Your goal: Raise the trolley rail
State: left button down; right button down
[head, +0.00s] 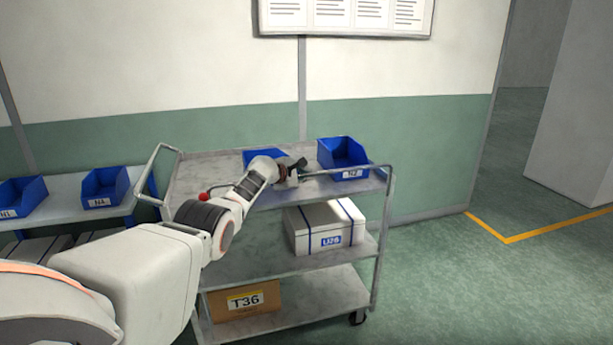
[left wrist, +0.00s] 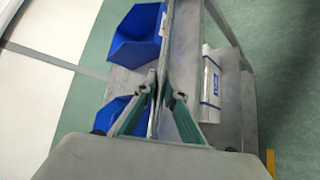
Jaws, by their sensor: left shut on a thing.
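The grey trolley (head: 330,287) has three shelves and stands against the wall. Its thin metal rail (head: 345,172) runs along the near side of the top shelf, and I cannot tell its exact height above the shelf edge. My left gripper (head: 296,173) reaches in from the left and is shut on the rail around its middle. In the left wrist view the fingers (left wrist: 163,108) close on the rail (left wrist: 168,45), which runs up the picture between them. A red knob (head: 202,196) shows near the left end of the top shelf. My right gripper is in neither view.
Blue bins (head: 343,154) (head: 262,156) stand on the top shelf, close behind my gripper. A white strapped box (head: 308,228) is on the middle shelf and a cardboard box (head: 262,312) on the bottom one. A bench (head: 68,190) with blue bins stands left. The floor at right is clear.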

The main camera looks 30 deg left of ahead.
pick_arm(q)
jog(key=shift+r, duration=0.3)
jog(key=c, duration=2.1)
grip_release()
jog(key=shift+w, duration=0.1)
jog(key=shift+f, duration=0.15)
jog(key=shift+s+a, duration=0.35)
jog(key=shift+s, duration=0.2)
jog(key=shift+s+d+r, duration=0.3)
jog(key=shift+s+r, duration=0.05)
jog(key=shift+s, duration=0.3)
jog(key=shift+v, duration=4.8)
